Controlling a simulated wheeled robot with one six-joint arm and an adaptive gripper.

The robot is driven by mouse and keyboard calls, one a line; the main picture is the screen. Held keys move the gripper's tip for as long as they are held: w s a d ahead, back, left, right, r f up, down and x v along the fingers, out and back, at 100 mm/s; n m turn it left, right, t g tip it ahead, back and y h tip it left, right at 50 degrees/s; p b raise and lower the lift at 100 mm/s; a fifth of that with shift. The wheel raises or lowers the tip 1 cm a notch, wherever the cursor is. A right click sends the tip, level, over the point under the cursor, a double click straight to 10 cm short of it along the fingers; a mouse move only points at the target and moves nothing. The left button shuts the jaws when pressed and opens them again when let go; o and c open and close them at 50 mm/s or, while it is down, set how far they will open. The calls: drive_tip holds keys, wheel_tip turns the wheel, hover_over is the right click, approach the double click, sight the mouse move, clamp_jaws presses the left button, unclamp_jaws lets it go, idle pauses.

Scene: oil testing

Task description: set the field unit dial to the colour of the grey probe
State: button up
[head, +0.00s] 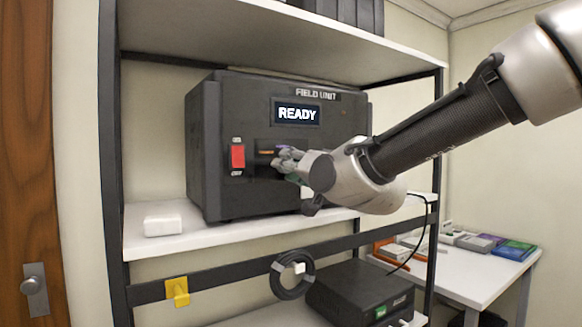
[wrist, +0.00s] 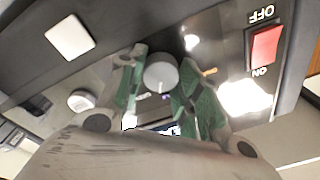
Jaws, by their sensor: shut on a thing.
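The field unit (head: 215,130) is a dark box on the shelf with a lit screen (head: 297,113) reading READY. Its dial shows in the wrist view as a round grey knob (wrist: 161,73). My gripper (head: 280,160) is at the front panel, right of the red switch, and hides the dial in the head view. In the wrist view my gripper (wrist: 160,85) has its green-padded fingers on both sides of the knob, shut on it. An orange mark (wrist: 210,72) and a small purplish mark (wrist: 167,97) show near the knob. I cannot make out which mark the dial points to. I cannot identify the grey probe.
A red rocker switch (head: 237,156) sits close left of my gripper. A white block (head: 163,218) lies on the shelf. A black coiled cable (head: 292,276) hangs below, near a dark box (head: 360,292). Coloured flat items (head: 515,250) lie on the right table (head: 455,285).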

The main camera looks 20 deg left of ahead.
drive_tip(key=m, duration=0.6)
drive_tip(key=shift+f+t+h, duration=0.1)
drive_tip(key=shift+t+h, duration=0.2)
drive_tip(key=shift+h, duration=0.1)
drive_tip(key=shift+m, duration=0.4)
drive_tip(key=o, duration=1)
drive_tip(key=shift+o, duration=0.2)
drive_tip(key=shift+s, duration=0.1)
drive_tip(key=r+v, duration=0.1)
drive_tip(key=v, duration=1.1)
drive_tip(key=shift+f, duration=0.45)
